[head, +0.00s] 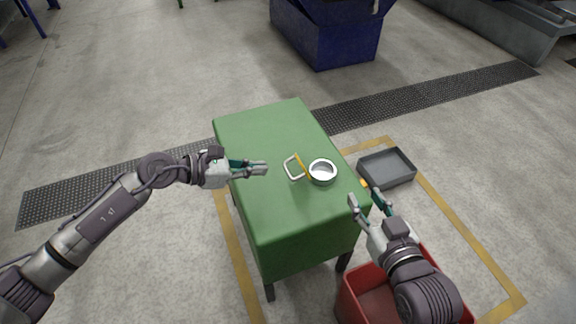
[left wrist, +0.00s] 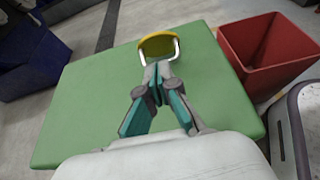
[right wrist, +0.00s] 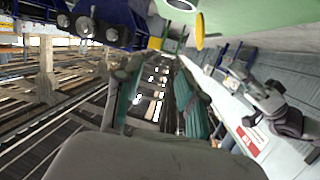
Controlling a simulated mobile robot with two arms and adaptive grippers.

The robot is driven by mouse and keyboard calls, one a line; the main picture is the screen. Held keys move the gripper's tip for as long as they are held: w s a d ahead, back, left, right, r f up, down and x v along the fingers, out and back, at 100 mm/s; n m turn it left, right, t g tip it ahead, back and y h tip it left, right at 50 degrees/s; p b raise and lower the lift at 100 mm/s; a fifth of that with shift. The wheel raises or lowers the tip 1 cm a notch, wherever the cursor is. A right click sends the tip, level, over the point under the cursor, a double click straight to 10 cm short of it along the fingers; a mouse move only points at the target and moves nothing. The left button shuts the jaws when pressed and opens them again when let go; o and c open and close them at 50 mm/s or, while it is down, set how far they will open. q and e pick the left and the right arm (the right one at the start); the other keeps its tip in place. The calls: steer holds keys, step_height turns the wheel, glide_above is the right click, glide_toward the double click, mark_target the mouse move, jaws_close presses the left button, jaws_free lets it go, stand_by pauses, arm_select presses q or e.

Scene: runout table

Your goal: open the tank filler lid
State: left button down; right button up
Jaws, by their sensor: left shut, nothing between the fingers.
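The filler neck (head: 322,180), a short metal ring, stands on top of the green tank (head: 265,135), and its mouth is uncovered. The yellow lid (head: 303,166) stands up on edge at the neck's left side, with its pale handle (head: 290,168) pointing left. The lid also shows in the left wrist view (left wrist: 158,46). My left gripper (head: 266,168) is shut and empty above the tank top, left of the handle and apart from it in the head view. My right gripper (head: 361,193) is open and empty beyond the tank's right edge.
A grey tray (head: 387,168) lies on the floor right of the tank. A red bin (head: 350,300) stands below my right arm, and a blue container (head: 325,40) stands behind. The tank top is otherwise clear.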

mark_target(288, 172)
arm_select(q)
steer(key=b+x, duration=0.1)
steer(key=x, duration=0.6)
steer(key=shift+d+f, duration=0.1)
steer(key=shift+d, duration=0.05)
steer(key=shift+w+d+f, duration=0.15)
steer(key=shift+w+d, duration=0.05)
steer(key=shift+d, duration=0.3)
arm_select(e)
step_height(288, 172, up, 6)
steer(key=a+t+y, duration=0.1)
steer(key=t, duration=0.2)
steer(key=shift+w+t, duration=0.4)
steer(key=shift+w, duration=0.05)
steer(key=shift+a, duration=0.1)
